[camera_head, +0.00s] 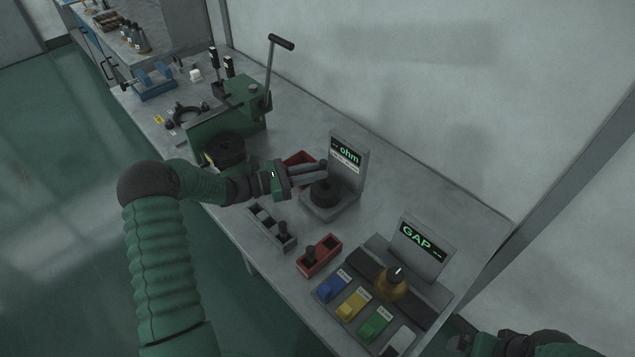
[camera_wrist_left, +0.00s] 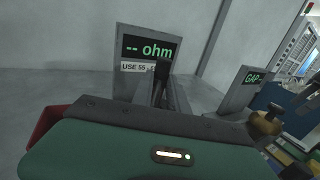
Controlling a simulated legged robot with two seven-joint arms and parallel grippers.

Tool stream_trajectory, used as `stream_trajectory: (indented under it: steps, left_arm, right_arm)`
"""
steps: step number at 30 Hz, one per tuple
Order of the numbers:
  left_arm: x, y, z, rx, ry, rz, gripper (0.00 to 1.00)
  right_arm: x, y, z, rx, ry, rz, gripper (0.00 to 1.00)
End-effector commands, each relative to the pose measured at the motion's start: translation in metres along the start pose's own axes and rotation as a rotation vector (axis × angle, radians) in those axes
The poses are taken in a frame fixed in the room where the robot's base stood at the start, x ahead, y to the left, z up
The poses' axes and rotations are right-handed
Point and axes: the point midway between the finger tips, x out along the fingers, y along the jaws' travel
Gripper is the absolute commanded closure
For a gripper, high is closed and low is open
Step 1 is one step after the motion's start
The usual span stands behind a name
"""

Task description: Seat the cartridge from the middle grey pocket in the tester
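The tester (camera_head: 337,172) is a grey stand with a green "ohm" display and a round black socket (camera_head: 325,193) on its base. Its display also shows in the left wrist view (camera_wrist_left: 147,49). My left gripper (camera_head: 319,170) is above the socket, its fingers pointing at the tester. A dark cartridge (camera_wrist_left: 162,71) shows between its fingertips in the left wrist view, apart from the socket. The grey rack (camera_head: 289,243) has a dark cartridge (camera_head: 283,228) in its nearest pocket; its middle pocket looks empty. My right gripper (camera_head: 462,343) is at the bottom right, partly cut off; its fingers are unclear.
A red tray (camera_head: 325,262) with a dark cartridge stands in front, and a red bin (camera_head: 297,158) lies behind my left gripper. The GAP station (camera_head: 422,247) with coloured blocks stands right. A green lever press (camera_head: 240,105) stands behind. Bare table lies right of the tester.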

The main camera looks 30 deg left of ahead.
Motion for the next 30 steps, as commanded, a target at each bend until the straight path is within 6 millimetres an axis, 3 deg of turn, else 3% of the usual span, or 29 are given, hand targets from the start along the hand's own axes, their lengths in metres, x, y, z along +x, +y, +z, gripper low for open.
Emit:
stream_trajectory:
  steps: [1,3,10,11,15,25,30]
  left_arm:
    - [-0.002,-0.001,-0.02,-0.009,0.025,0.005,1.0]
    - [0.0,-0.003,-0.034,-0.01,0.03,0.005,1.0]
    - [-0.001,-0.004,-0.042,-0.011,0.03,0.0,1.0]
    - [-0.001,-0.004,-0.042,-0.011,0.029,0.0,0.78]
    - [-0.002,-0.003,-0.04,-0.009,0.025,0.001,0.6]
    - [-0.003,-0.003,-0.037,-0.006,0.023,0.004,0.59]
    - [-0.031,-0.001,-0.037,-0.005,0.023,0.009,0.59]
  right_arm:
    - [0.002,0.0,0.0,0.001,0.0,0.0,0.0]
    - [0.004,0.0,0.001,0.001,0.0,0.0,0.0]
    - [0.004,0.001,0.001,0.002,0.0,0.001,0.0]
    - [0.004,0.001,0.001,0.002,0.0,0.001,0.0]
    - [0.004,0.001,0.001,0.002,0.0,0.0,0.0]
    - [0.003,0.0,0.001,0.001,0.0,0.0,0.0]
    - [0.005,0.001,0.001,0.002,0.0,0.0,0.0]
